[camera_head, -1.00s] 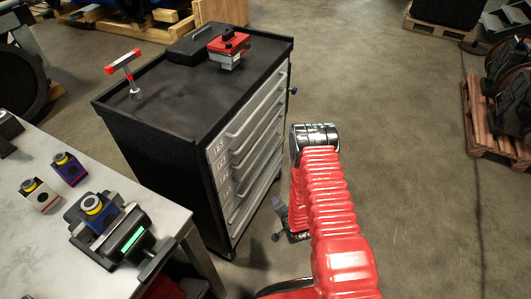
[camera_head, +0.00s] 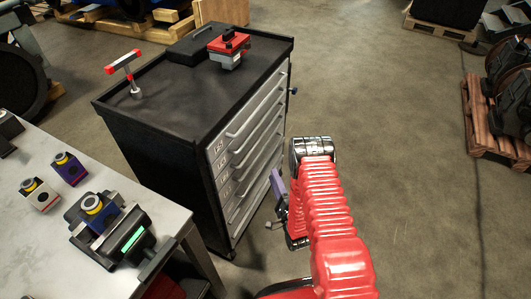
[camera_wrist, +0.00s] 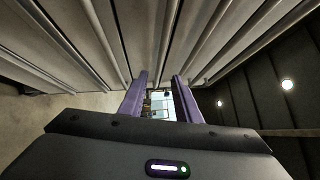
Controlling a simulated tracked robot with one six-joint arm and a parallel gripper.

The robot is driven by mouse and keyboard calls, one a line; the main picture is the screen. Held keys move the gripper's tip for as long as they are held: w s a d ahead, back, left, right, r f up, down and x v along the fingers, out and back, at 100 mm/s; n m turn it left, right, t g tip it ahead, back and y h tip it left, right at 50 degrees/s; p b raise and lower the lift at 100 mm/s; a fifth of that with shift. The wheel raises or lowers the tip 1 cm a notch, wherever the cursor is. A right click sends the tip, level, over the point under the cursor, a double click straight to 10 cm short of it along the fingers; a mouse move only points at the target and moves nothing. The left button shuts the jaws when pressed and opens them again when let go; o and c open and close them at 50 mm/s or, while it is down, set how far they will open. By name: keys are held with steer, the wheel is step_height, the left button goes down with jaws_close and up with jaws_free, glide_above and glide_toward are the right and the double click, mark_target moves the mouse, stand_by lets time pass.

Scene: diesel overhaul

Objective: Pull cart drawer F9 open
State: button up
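The black tool cart (camera_head: 160,150) stands left of my arm, with a stack of grey drawers (camera_head: 245,150) on its right-facing side. Each drawer has a long bar handle, and all look shut. The small labels are too blurred to tell which one is F9. My gripper (camera_head: 278,188) is beside the lower drawer fronts, partly hidden behind my red arm. In the wrist view, the two purple fingers of my gripper (camera_wrist: 160,80) are apart with nothing between them. Drawer fronts and handle bars (camera_wrist: 165,45) run across the top of that view, close to the fingertips; contact cannot be told.
On the cart top are a red-and-grey device (camera_head: 229,48), a black case (camera_head: 194,45) and a red-topped T-shaped tool (camera_head: 127,72). A workbench (camera_head: 55,225) with several small parts stands at left. The floor (camera_head: 410,170) right of my arm is clear up to a pallet (camera_head: 490,130).

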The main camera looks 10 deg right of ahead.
steer(key=w+a+r, duration=0.2)
steer(key=w, duration=1.1)
steer(key=shift+w, duration=0.25)
steer(key=shift+c, duration=0.3)
jaws_close()
steer(key=shift+f, duration=0.1)
